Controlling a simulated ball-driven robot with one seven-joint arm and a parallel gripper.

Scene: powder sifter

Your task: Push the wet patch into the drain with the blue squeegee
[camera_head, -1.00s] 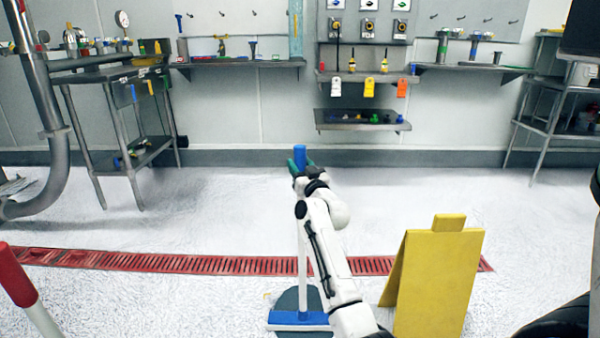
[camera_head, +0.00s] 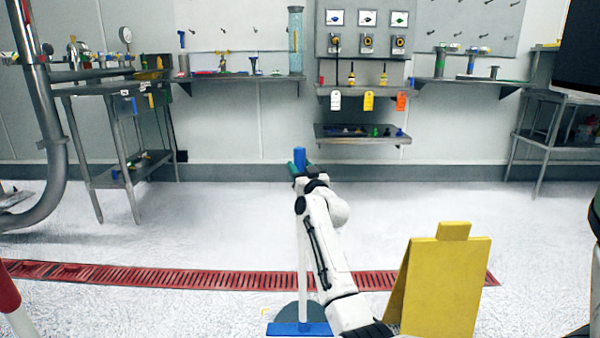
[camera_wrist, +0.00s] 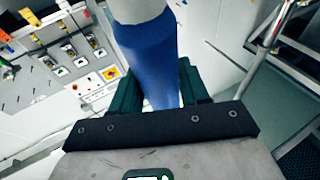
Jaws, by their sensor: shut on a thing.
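My gripper (camera_head: 299,168) is shut on the upper handle of the blue squeegee. The squeegee has a blue grip end (camera_head: 299,157), a white pole and a blue head (camera_head: 299,329) low in the head view. The pole stands nearly upright. In the wrist view the blue grip (camera_wrist: 150,55) sits between the green fingers (camera_wrist: 160,88). A dark grey wet patch (camera_head: 313,311) lies on the floor just behind the blue head, partly hidden by my arm. The red slotted drain (camera_head: 200,278) runs across the floor beyond the patch.
A yellow floor sign (camera_head: 440,285) stands right of my arm, in front of the drain's right end. A red and white post (camera_head: 12,300) is at the left edge. Steel tables (camera_head: 110,85) and wall shelves stand at the back. The floor beyond the drain is clear.

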